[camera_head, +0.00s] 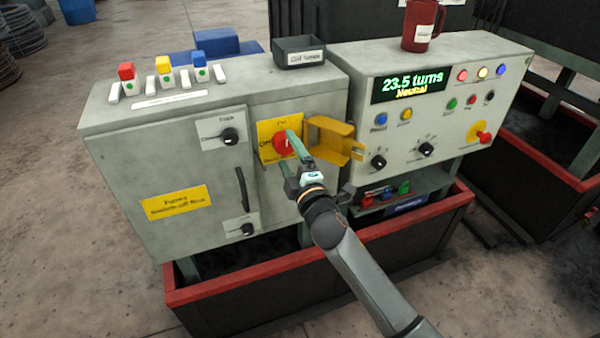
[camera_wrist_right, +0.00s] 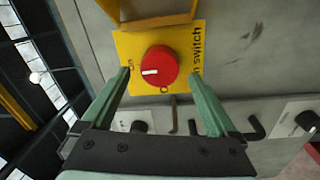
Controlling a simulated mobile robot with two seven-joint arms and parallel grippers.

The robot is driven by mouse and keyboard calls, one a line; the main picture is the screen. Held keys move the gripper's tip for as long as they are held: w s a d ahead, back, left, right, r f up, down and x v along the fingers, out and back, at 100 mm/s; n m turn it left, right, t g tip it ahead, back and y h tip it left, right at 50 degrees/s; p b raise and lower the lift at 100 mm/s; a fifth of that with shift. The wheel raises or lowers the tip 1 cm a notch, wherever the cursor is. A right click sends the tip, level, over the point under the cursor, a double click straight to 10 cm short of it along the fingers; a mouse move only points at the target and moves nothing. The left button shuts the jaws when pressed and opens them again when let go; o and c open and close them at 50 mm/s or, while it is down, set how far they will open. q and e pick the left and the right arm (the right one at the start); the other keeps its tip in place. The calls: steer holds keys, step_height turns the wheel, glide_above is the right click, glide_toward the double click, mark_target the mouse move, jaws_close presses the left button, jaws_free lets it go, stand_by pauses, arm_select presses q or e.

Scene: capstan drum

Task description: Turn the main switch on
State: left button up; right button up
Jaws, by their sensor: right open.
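The main switch is a red round knob (camera_head: 281,143) on a yellow plate (camera_head: 265,131) on the grey cabinet. In the right wrist view the knob (camera_wrist_right: 158,66) has a white mark pointing left, towards a small partly covered word on the side opposite the "switch" lettering. My right gripper (camera_head: 291,138) is at the switch. In the wrist view its green fingers (camera_wrist_right: 158,76) are apart, one on each side of the knob with gaps showing. Contact is not visible. In the head view the gripper hides part of the knob and plate. My left gripper is not in view.
A yellow bracket-like flap (camera_head: 332,140) stands out just right of the switch, close to the gripper. A black handle (camera_head: 242,188) and knob (camera_head: 229,136) are to the left. The control panel (camera_head: 445,120) with a display is right; a black tray (camera_head: 299,52) sits above.

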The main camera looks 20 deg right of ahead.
steer(key=s, duration=1.1)
steer(key=shift+d+f, duration=0.2)
steer(key=shift+f, duration=0.1)
steer(key=shift+s, duration=0.1)
